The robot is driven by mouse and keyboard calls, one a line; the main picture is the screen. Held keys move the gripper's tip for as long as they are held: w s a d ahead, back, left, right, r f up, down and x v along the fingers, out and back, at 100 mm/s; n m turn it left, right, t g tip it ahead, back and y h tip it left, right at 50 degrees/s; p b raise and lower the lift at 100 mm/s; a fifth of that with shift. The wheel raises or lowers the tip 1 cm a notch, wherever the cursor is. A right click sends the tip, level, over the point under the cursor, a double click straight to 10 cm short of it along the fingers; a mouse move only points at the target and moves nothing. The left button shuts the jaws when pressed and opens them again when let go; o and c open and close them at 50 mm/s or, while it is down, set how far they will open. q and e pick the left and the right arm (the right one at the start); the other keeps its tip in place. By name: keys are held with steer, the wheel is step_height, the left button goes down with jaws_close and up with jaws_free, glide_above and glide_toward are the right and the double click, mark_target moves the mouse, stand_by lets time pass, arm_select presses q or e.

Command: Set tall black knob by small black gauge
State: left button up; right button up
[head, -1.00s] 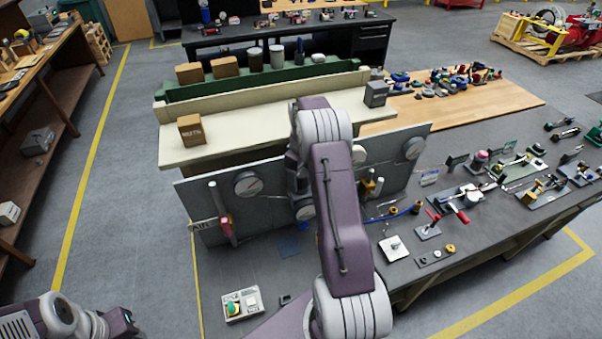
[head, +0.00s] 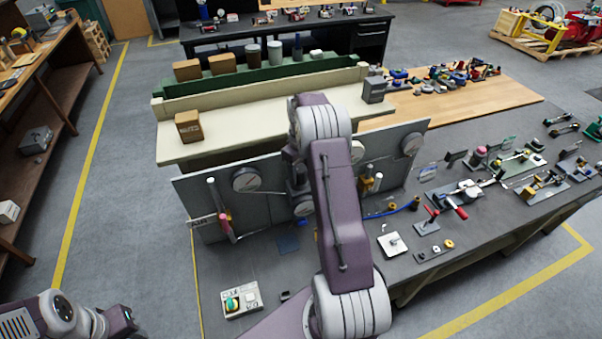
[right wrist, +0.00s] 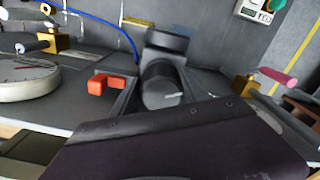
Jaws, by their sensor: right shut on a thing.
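The tall black knob (right wrist: 160,88) shows in the right wrist view as a dark cylinder with a pale line on its face. My right gripper (right wrist: 162,98) is shut on it, one finger on each side. In the head view my right gripper (head: 297,186) is at the upright grey panel, and my arm hides part of that area. A small round gauge (head: 304,206) with a pale face sits just below the gripper; I take it as the small black gauge, but its rim colour is unclear. My left gripper (head: 126,318) is at the bottom left, away from the panel; its jaws are unclear.
The panel (head: 275,172) also carries a larger gauge (head: 246,179), a pink-gripped lever (head: 225,222) and a far-right gauge (head: 412,145). An orange-red piece (right wrist: 105,84) lies close left of the knob. A button box (head: 242,300) stands on the table in front.

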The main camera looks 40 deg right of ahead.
steer(key=m, duration=0.4)
steer(key=shift+w+a+r+m, duration=0.1)
steer(key=shift+w+r+m, duration=0.05)
steer(key=shift+m, duration=0.15)
steer(key=shift+w+r+m+b, duration=0.15)
steer(key=shift+m+b, duration=0.2)
steer(key=shift+m, duration=2.15)
steer(key=o, duration=1.2)
steer(key=shift+o, duration=0.8)
steer(key=shift+f, duration=0.2)
